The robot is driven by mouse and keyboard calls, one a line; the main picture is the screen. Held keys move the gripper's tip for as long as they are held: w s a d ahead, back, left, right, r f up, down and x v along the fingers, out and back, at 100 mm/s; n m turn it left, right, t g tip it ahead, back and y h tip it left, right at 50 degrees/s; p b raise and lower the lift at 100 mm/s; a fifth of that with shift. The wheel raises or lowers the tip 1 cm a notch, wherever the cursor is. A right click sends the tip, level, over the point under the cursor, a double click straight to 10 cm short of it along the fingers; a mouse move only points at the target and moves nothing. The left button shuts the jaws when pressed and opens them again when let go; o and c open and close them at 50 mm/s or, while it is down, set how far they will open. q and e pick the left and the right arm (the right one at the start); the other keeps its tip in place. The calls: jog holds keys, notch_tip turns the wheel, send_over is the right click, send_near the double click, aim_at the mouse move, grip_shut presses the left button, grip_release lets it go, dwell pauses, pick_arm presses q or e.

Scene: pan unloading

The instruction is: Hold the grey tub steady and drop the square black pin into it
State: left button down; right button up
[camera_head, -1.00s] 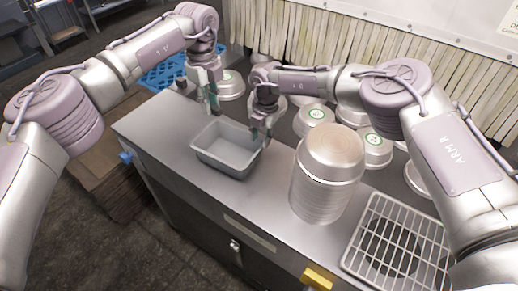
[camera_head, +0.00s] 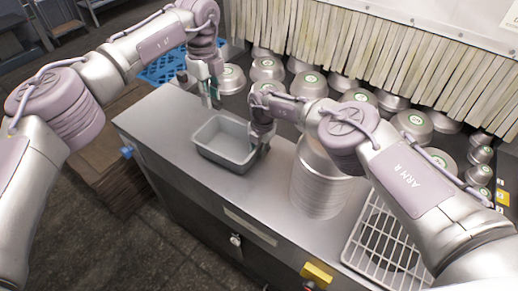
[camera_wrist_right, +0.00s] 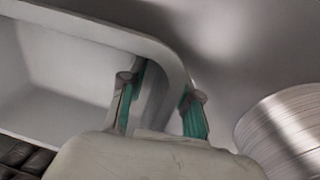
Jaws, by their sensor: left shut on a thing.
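The grey tub (camera_head: 227,141) stands empty on the steel counter, left of the tall metal stack. My right gripper (camera_head: 262,140) is at the tub's right end. In the right wrist view my right gripper (camera_wrist_right: 160,105) straddles the tub's rim (camera_wrist_right: 172,62), one finger inside the wall and one outside, with the jaws still apart. My left gripper (camera_head: 211,98) points down above the counter behind the tub, apart from it. It is shut on a small dark thing, taken as the square black pin, mostly hidden by the fingers.
A tall stack of round metal pans (camera_head: 318,188) stands right of the tub, partly behind my right arm. A wire rack (camera_head: 385,245) lies at the front right. Several metal bowls (camera_head: 268,69) line the back. The counter left of the tub is clear.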

grip_shut()
pick_arm(q)
jog(key=n, duration=0.2)
jog(key=f+n, duration=0.1)
jog(key=shift+w+d+f+n, duration=0.1)
jog(key=shift+w+n, duration=0.2)
jog(key=shift+n, duration=0.1)
jog(key=n, duration=0.1)
jog(key=f+n, duration=0.1)
jog(key=n, duration=0.2)
jog(key=shift+w+d+f+n, duration=0.15)
jog(key=shift+w+n, duration=0.15)
jog(key=n, duration=0.1)
jog(key=f+n, duration=0.1)
jog(key=n, duration=0.2)
jog(key=shift+w+d+f+n, duration=0.1)
jog(key=shift+w+f+n, duration=0.05)
jog(key=shift+w+n, duration=0.2)
notch_tip(320, 180, down, 7)
jog(key=n, duration=0.5)
jog(key=shift+w, duration=0.25)
jog(key=shift+f, duration=0.1)
